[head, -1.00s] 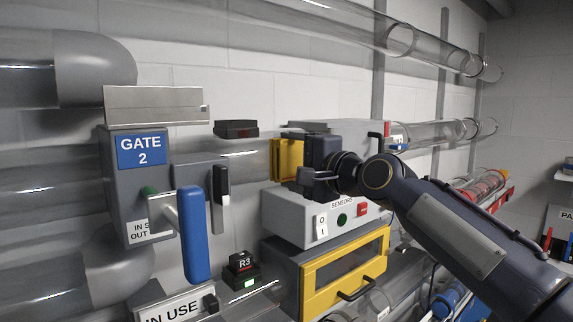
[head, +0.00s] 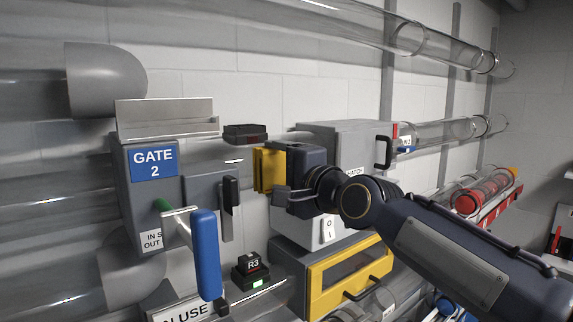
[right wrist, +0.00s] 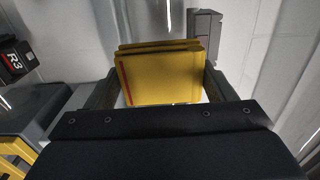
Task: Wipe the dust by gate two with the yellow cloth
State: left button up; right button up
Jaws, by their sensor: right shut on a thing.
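The yellow cloth (head: 264,170) is a folded pad at the tips of my right gripper (head: 284,178), which is shut on it. In the right wrist view the cloth (right wrist: 160,78) sits between the two fingers, with a red stripe near its left edge. Gate two is a grey box with a blue "GATE 2" label (head: 154,163) and a blue handle (head: 206,254) at the left of the head view. The cloth is held to the right of the gate, apart from its black lever (head: 229,195). I cannot make out any dust. My left gripper is out of view.
A black R3 unit (head: 252,268) with a green light sits below the cloth. A grey box with a black handle (head: 382,152) stands behind my right gripper, and a yellow-framed door (head: 345,278) below it. Clear tubes (head: 330,25) run along the wall.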

jog(key=shift+s+a, duration=0.45)
jog(key=shift+a, duration=0.25)
jog(key=shift+s+d, duration=0.1)
jog(key=shift+s+d, duration=0.1)
jog(key=shift+s, duration=0.05)
jog(key=shift+b+v, duration=0.85)
jog(key=shift+v, duration=1.85)
jog(key=v, duration=0.3)
jog(key=shift+b, duration=0.3)
